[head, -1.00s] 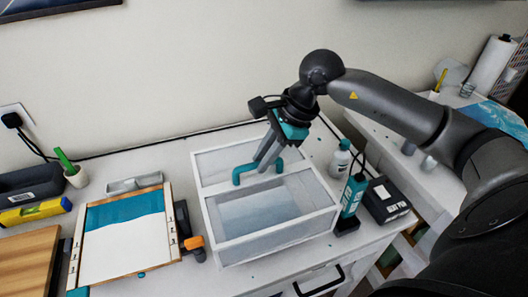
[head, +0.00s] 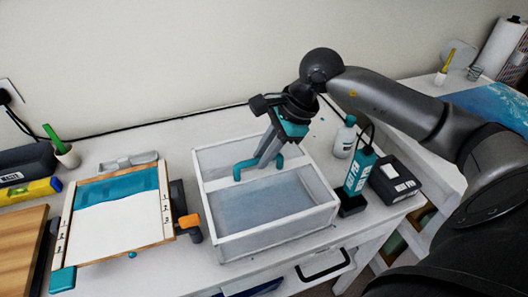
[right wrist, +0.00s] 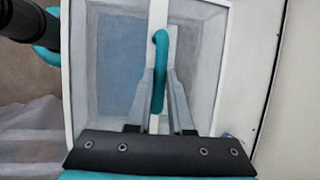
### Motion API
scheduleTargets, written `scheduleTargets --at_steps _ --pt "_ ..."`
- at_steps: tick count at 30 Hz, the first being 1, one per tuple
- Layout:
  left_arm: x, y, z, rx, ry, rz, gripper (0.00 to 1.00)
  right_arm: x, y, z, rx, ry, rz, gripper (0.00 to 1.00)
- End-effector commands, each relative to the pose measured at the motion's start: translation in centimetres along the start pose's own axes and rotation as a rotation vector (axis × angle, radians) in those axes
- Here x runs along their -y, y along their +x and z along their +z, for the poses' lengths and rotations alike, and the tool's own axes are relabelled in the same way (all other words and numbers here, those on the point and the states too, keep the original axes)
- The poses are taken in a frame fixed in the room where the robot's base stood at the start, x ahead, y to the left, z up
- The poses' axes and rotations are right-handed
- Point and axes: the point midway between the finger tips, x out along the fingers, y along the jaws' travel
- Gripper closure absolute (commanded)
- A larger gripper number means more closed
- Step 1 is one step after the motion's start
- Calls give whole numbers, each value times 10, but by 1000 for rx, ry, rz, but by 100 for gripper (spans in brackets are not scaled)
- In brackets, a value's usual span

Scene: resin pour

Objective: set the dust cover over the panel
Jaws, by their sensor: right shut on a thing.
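The dust cover (head: 325,215) is a clear box with a white frame and a teal handle (head: 240,168) across its top bar. It stands upright on the bench, right of the panel; I cannot tell any small gap beneath it. My right gripper (head: 261,163) comes down from above and is shut on the handle. The right wrist view shows its grey fingers (right wrist: 160,98) at the teal bar, with the cover's frame (right wrist: 66,75) below. The panel (head: 115,228) lies flat at left, part teal and part white, between wooden rails, uncovered. My left gripper is out of view.
An orange-knobbed clamp (head: 190,222) sits at the panel's right side, between panel and cover. A green-handled tool in a cup (head: 66,155) stands behind the panel's left.

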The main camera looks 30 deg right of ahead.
Motion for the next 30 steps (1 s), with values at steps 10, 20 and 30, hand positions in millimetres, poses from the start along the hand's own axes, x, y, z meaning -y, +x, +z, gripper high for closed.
scheduleTargets --at_steps 10,20,30 --pt "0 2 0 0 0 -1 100 0 1 0 1 -1 -3 100" --pt "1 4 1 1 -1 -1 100 0 2 -1 0 0 -2 62" --pt "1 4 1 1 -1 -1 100 -1 3 -2 -2 0 2 46"
